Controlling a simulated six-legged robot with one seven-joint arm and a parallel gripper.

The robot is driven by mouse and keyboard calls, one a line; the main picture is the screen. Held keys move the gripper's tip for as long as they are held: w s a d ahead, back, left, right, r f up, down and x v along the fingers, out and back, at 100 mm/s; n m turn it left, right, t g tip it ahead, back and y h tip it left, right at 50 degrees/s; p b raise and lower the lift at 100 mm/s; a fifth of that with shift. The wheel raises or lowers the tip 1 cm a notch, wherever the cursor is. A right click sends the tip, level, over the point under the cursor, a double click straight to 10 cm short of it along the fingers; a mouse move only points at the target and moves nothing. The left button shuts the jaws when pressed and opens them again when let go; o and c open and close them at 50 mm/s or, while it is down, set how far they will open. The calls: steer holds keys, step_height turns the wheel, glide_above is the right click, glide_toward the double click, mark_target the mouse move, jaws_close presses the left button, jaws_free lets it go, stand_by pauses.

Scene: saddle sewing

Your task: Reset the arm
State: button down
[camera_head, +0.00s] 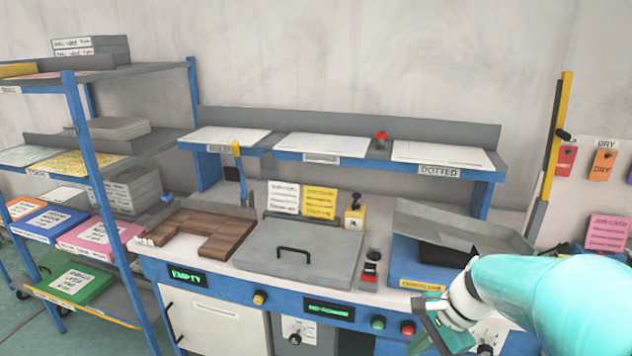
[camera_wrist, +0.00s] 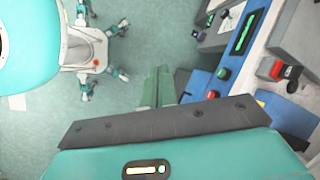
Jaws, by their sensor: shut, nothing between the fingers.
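My gripper (camera_head: 434,322) shows at the lower right of the head view, at the end of my teal and white arm. It hangs in front of the workbench (camera_head: 262,298), near the bench's front edge and the green and red buttons. In the wrist view my gripper's green fingers (camera_wrist: 157,88) are together, with nothing seen between them. Part of the gripper is hidden behind my arm in the head view.
A grey-lidded box (camera_head: 300,262), a brown wooden block (camera_head: 200,236) and a blue box (camera_head: 415,264) stand on the bench. A blue shelf rack (camera_head: 85,150) is at left. In the wrist view, open floor (camera_wrist: 150,30) lies beside the bench.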

steer(key=s+a+r+n+t+h, duration=0.2)
steer(key=s+r+n, duration=0.3)
steer(key=s+n, duration=0.1)
steer(key=s+a+r+n+t+h, duration=0.1)
steer(key=s+r+n+t+h, duration=0.1)
steer(key=s+r+n, duration=0.2)
steer(key=shift+s+a+r+n+h, duration=0.4)
steer(key=shift+s+n, duration=1.2)
steer(key=shift+n, duration=0.3)
